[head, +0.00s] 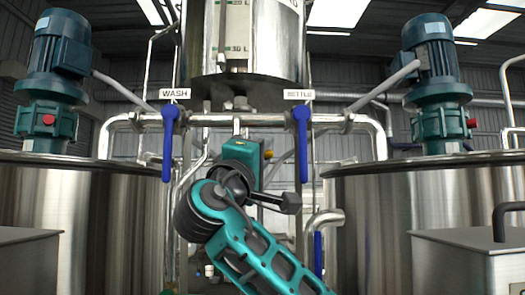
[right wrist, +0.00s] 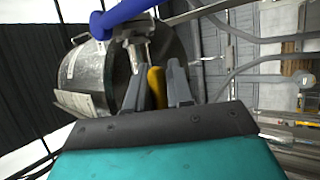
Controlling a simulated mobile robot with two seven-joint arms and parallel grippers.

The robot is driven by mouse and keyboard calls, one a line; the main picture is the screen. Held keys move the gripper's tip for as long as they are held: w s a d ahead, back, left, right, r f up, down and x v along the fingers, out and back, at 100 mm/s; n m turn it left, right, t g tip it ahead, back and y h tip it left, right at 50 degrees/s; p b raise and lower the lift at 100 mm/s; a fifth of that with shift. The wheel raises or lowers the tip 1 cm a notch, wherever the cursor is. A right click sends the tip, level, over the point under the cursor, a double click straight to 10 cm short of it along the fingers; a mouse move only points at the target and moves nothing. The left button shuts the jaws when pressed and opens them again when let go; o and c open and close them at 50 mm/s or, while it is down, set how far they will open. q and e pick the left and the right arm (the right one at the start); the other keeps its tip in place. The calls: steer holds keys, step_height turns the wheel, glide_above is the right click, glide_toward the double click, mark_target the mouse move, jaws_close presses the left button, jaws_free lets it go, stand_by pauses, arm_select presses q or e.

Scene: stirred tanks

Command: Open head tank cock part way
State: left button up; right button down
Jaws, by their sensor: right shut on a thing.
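The steel head tank (head: 275,45) hangs at top centre in the head view, with a pale level scale on its front and a short outlet below. It also shows at upper left in the right wrist view (right wrist: 85,70). My right gripper (right wrist: 157,88) is shut on a yellow lever (right wrist: 156,82), which stands between its two grey fingers. In the head view the right gripper (head: 243,155) is below the tank and pipe, and its own body hides the fingers and most of the lever. I cannot read the cock's angle. My left gripper is not in view.
Blue levers hang under the WASH label (head: 174,93) and the SETTLE label (head: 299,94), either side of my right gripper. Large steel tanks (head: 95,215) (head: 405,215) with teal motors stand left and right. Steel pipes cross behind. A blue handle (right wrist: 122,15) is close above the fingers.

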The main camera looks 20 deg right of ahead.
steer(key=shift+f+m+g+b, duration=0.3)
steer(key=shift+m+g, duration=0.45)
steer(key=shift+m, duration=0.3)
steer(key=shift+f+m+g+b, duration=0.2)
steer(key=shift+f+m+g, duration=0.15)
steer(key=shift+m+g, duration=0.5)
steer(key=shift+f+m+g+b, duration=0.3)
steer(key=shift+m+g, duration=0.3)
steer(key=shift+m, duration=0.6)
steer(key=c, duration=1.1)
jaws_free()
steer(key=shift+a, duration=0.1)
